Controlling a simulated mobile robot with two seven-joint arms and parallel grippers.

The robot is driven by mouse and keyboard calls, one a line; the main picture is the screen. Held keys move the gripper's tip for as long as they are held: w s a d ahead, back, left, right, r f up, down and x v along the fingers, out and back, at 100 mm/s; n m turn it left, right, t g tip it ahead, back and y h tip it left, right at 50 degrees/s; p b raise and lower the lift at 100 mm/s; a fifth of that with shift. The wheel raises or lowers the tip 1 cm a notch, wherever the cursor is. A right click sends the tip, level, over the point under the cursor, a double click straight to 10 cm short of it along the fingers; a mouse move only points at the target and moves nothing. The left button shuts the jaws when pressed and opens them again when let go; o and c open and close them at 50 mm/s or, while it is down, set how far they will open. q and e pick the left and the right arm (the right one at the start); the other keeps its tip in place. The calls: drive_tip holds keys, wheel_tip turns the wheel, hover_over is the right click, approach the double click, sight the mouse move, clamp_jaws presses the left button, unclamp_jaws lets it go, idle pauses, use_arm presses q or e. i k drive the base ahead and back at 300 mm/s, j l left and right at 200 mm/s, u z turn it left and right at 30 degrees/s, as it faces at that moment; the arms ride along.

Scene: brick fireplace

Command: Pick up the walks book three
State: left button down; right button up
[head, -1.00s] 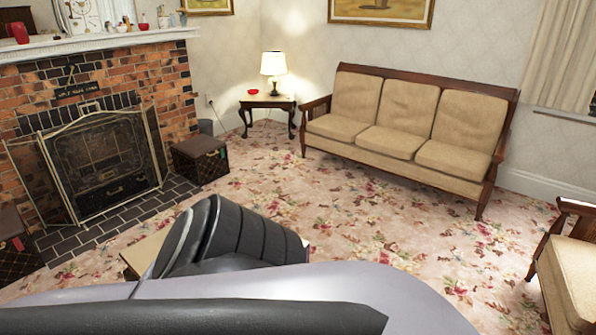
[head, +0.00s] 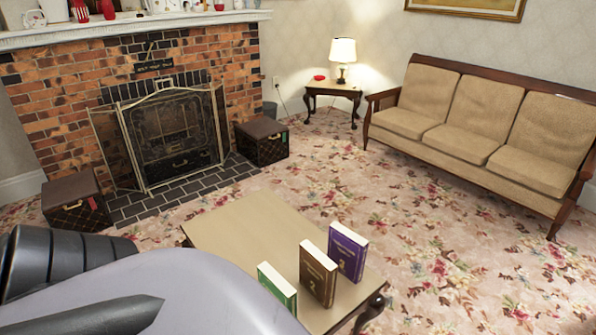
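The book three is a purple book (head: 347,252) standing upright near the right end of the low wooden table (head: 235,225), with a "3" on its cover. A brown book (head: 318,273) marked "2" stands upright to its left and nearer to me. A green book (head: 277,287) stands further left, its lower part hidden by my arm. Grey and black parts of my arm fill the lower left of the head view and cover the table's near side. No fingertips of either gripper show.
A brick fireplace with a metal screen (head: 170,135) stands behind the table, with trunks (head: 262,141) (head: 76,202) on both sides. A tan sofa (head: 480,130) is at the right. Floral carpet (head: 450,270) lies clear right of the table.

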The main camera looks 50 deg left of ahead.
sight(348, 250)
drive_tip(key=u, duration=1.6)
drive_tip(key=i+l+u, duration=0.1)
drive_tip(key=l+u, duration=0.15)
drive_tip(key=u, duration=0.15)
drive_tip(key=l+u, duration=0.7)
drive_tip(key=l, duration=0.45)
drive_tip(key=l+u, duration=0.3)
drive_tip(key=l, duration=1.25)
drive_tip(key=i+l, duration=0.1)
drive_tip(key=l, duration=0.7)
drive_tip(key=u, duration=0.05)
